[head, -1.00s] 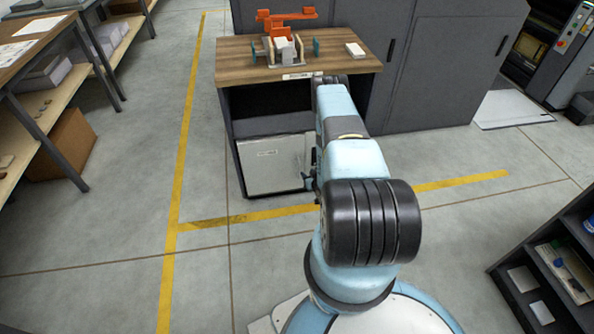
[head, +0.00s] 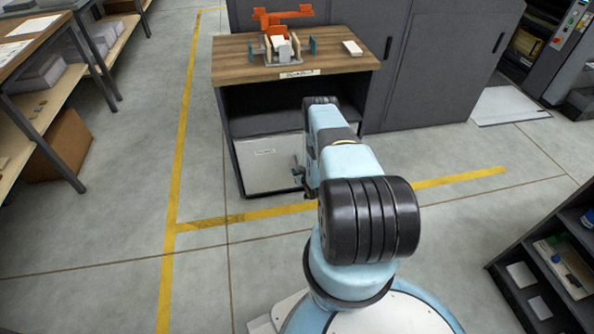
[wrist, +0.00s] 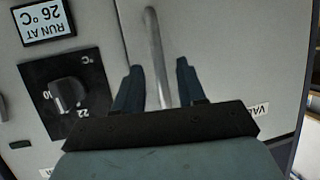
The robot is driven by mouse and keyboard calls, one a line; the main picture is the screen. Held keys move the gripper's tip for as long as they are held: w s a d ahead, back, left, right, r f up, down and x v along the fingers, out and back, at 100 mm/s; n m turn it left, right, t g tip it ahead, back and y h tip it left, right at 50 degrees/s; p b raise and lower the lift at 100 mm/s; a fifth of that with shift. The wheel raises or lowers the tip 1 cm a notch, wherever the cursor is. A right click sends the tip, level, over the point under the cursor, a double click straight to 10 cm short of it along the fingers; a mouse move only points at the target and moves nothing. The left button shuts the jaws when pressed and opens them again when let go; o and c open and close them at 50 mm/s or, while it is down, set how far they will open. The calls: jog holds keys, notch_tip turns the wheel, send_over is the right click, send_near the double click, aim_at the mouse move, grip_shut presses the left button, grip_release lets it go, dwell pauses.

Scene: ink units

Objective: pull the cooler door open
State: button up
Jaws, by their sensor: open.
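The cooler door (head: 268,164) is a light grey panel low in the dark cabinet under a wooden top; it looks closed. In the wrist view the cooler front (wrist: 215,50) fills most of the picture, with a vertical metal bar handle (wrist: 156,55). My gripper (wrist: 158,72) is open, one dark finger on each side of the bar; I cannot tell whether they touch it. In the head view my gripper (head: 299,172) is at the door's right side, partly hidden by my arm.
In the wrist view a dial (wrist: 67,92) and a "RUN AT 26 °C" label (wrist: 44,20) sit beside the handle. An orange device (head: 283,20) stands on the wooden top (head: 235,62). Shelving (head: 570,250) is at lower right. The floor (head: 110,230) left of the cabinet is clear.

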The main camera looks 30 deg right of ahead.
jog(key=shift+x, duration=1.35)
jog(key=shift+c, duration=0.4)
grip_shut()
